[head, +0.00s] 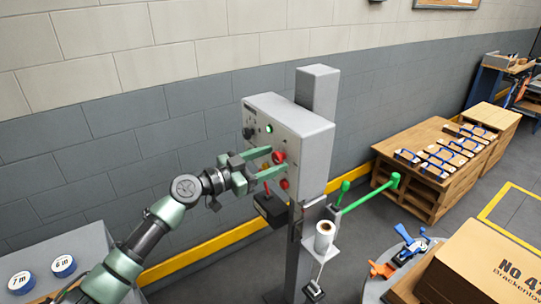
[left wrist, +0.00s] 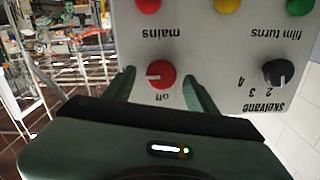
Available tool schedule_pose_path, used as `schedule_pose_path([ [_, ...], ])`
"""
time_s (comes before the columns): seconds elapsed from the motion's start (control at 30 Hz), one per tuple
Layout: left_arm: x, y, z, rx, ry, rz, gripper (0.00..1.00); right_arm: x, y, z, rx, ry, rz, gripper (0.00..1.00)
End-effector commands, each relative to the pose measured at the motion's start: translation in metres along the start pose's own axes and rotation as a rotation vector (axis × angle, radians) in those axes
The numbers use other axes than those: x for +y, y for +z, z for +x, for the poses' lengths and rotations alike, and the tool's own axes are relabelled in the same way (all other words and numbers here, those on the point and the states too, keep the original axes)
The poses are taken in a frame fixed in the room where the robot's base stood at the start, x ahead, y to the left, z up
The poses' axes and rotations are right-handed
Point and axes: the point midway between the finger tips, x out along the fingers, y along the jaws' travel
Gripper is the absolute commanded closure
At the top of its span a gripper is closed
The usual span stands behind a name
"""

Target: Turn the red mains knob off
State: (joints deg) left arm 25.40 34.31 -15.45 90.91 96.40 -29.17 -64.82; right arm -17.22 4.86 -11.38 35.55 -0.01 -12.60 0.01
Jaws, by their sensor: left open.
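The red mains knob (head: 279,157) sits on the front of a grey control box (head: 300,135). In the left wrist view the panel appears upside down, with the red knob (left wrist: 161,74) between the words "mains" and "off". A pale mark on the knob points left in that picture, not at "off". My left gripper (head: 276,161) is open at the panel. Its green fingers (left wrist: 160,78) stand on either side of the knob; whether they touch it I cannot tell. My right gripper is not in view.
A black selector knob (left wrist: 278,73) and red, yellow and green round parts share the panel. A red button (head: 285,184) sits below the mains knob. A cardboard box (head: 485,262) is at lower right.

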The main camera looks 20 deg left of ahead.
Motion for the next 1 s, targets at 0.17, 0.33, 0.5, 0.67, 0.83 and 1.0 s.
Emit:
schedule_pose_path([
  [0.17,0.000,0.001,0.003,0.000,-0.001,0.000,0.43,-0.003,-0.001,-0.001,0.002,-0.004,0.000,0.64],
  [0.33,0.000,0.001,0.003,0.000,-0.001,0.000,0.56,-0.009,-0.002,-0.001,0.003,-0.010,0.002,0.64],
  [0.5,0.000,0.001,0.003,0.000,-0.001,0.000,1.00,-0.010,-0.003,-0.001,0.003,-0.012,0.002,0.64],
  [0.67,0.000,0.001,0.003,0.000,-0.001,-0.005,1.00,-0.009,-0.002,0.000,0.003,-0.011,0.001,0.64],
  [0.83,0.000,0.002,0.003,0.000,-0.002,-0.042,1.00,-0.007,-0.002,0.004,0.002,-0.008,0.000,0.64],
  [1.0,-0.001,0.002,0.002,0.001,-0.003,-0.131,1.00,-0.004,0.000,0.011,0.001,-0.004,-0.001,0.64],
])
